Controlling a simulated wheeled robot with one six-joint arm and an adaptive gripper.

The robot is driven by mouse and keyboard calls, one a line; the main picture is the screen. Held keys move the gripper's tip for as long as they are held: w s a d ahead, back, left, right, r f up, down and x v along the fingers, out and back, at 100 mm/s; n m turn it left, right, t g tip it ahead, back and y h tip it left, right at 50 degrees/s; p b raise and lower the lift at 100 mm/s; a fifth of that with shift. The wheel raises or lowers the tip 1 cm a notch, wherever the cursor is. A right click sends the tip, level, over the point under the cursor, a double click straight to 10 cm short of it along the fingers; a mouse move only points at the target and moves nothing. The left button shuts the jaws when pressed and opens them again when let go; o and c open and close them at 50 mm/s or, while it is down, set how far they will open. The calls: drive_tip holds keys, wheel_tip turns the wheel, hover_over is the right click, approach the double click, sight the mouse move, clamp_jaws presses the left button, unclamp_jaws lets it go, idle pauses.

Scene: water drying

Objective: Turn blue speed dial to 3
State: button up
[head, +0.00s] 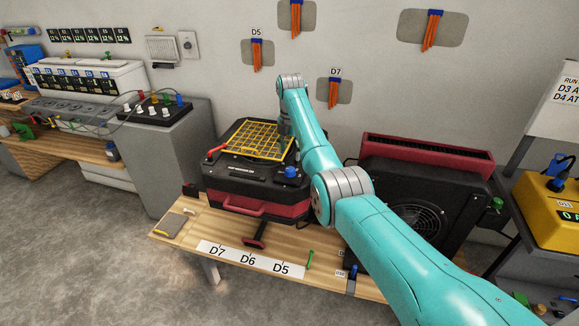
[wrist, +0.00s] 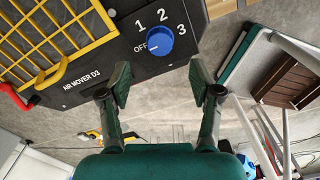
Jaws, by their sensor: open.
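The blue speed dial (wrist: 159,41) sits on the black top of the air mover labelled D3 (wrist: 85,88). White marks OFF, 1, 2 and 3 surround it, and its pale pointer mark appears to face OFF. In the head view the dial (head: 291,172) is at the right front of the air mover's top (head: 240,171). My gripper (wrist: 160,84) is open and empty. In the wrist view its two fingertips lie below the dial, one to each side, apart from it. In the head view my gripper (head: 284,124) is partly hidden by my arm.
A yellow grille (head: 259,140) and a red lever (head: 217,149) are on the air mover's top. A second dark machine with a fan (head: 412,226) stands to the right on the wooden table (head: 193,230). A strip labelled D7, D6, D5 (head: 249,260) lies in front.

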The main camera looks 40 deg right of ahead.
sight(290, 169)
wheel_tip(290, 169, down, 7)
drive_tip(key=shift+f, duration=0.15)
idle(0.4)
drive_tip(key=c, duration=1.1)
